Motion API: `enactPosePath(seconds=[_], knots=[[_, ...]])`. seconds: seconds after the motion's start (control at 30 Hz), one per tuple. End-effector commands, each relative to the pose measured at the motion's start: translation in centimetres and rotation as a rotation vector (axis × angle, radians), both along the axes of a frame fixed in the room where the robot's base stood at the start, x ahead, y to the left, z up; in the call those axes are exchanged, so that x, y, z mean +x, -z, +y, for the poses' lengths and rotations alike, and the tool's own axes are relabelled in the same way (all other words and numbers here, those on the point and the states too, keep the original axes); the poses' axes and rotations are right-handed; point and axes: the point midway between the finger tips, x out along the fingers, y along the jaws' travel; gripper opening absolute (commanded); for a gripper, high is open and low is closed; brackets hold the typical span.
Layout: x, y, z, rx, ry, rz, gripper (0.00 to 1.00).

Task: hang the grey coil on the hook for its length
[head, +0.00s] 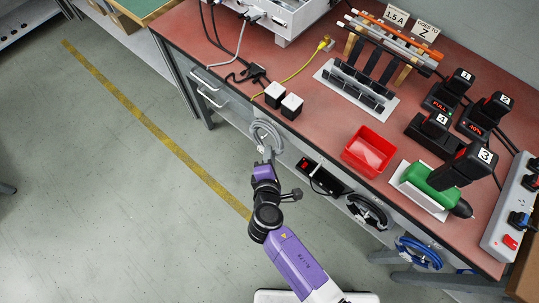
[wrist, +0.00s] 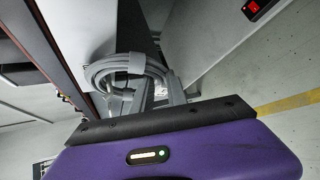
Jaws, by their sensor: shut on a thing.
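The grey coil (head: 262,124) is a looped cable against the front edge of the red workbench, left of the middle of the head view. My gripper (head: 267,154) is shut on the lower part of the coil. In the wrist view the coil (wrist: 118,64) lies just beyond my fingers (wrist: 160,95), its loops bundled by a grey band, close to the bench front. I cannot make out the hook for this coil; whether the coil touches one is hidden. A black coil (head: 364,212) and a blue coil (head: 418,252) hang along the bench front to the right.
A black box with a red switch (head: 318,175) sits on the bench front, right of my gripper. The floor left is clear.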

Motion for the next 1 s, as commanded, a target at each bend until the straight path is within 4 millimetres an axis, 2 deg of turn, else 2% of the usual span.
enactPosePath(seconds=[0.07, 0.1, 0.2, 0.57, 1.0], knots=[[0.0, -0.1, 0.0, 0.000, 0.000, -0.001, 0.00], [0.0, -0.1, 0.0, 0.000, 0.000, -0.001, 0.26], [0.0, 0.0, 0.0, 0.000, 0.000, -0.001, 0.44], [-0.4, -0.1, 0.0, 0.000, 0.000, 0.001, 0.44], [-6.0, -3.0, 0.0, 0.000, -0.001, 0.000, 0.44]])
